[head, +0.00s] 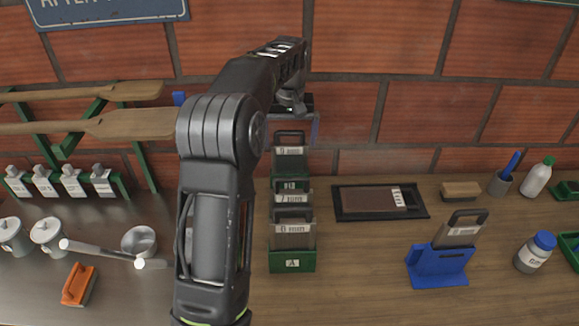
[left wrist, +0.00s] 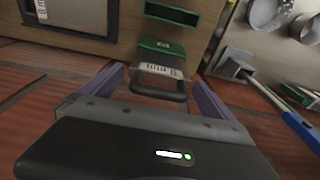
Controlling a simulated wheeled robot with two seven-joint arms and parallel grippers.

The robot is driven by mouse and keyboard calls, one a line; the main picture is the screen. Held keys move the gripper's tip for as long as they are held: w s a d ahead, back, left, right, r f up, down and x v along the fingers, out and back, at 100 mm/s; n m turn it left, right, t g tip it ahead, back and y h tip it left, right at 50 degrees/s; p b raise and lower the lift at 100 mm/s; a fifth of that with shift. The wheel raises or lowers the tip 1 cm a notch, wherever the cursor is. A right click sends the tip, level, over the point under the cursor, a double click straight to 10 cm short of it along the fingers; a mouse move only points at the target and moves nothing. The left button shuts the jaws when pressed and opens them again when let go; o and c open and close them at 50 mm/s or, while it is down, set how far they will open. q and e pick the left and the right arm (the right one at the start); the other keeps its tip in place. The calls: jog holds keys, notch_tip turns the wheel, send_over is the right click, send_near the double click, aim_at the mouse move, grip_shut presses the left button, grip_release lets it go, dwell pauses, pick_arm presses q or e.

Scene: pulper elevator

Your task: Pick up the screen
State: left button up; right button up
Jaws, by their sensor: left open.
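Several grey screens with looped handles and white labels stand upright in green holders along the wall side of the counter. In the head view I see a front screen (head: 293,236), a middle one (head: 290,197) and a rear one (head: 289,161). My left gripper (head: 300,118) is raised by the brick wall, above and behind the rear screen, partly hidden by my arm. In the left wrist view my open left gripper (left wrist: 159,76) has its two fingers on either side of a screen's dark handle (left wrist: 158,92), with nothing clamped. My right gripper is out of view.
A brown slab with a label (head: 371,199) lies in a black tray (head: 345,215) to the right. A blue stand (head: 437,268) holds another handled screen (head: 461,230). Wooden paddles (head: 120,123) on a green rack and metal cups stand left. The brick wall is close behind.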

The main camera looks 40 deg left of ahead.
aim_at(289, 144)
pick_arm(q)
jog(key=f, duration=0.1)
jog(key=f+p, duration=0.1)
jog(key=f, duration=0.2)
jog(key=shift+w+a+f, duration=0.2)
jog(key=shift+a, duration=0.05)
jog(key=shift+r, duration=0.1)
jog(key=c, duration=1.8)
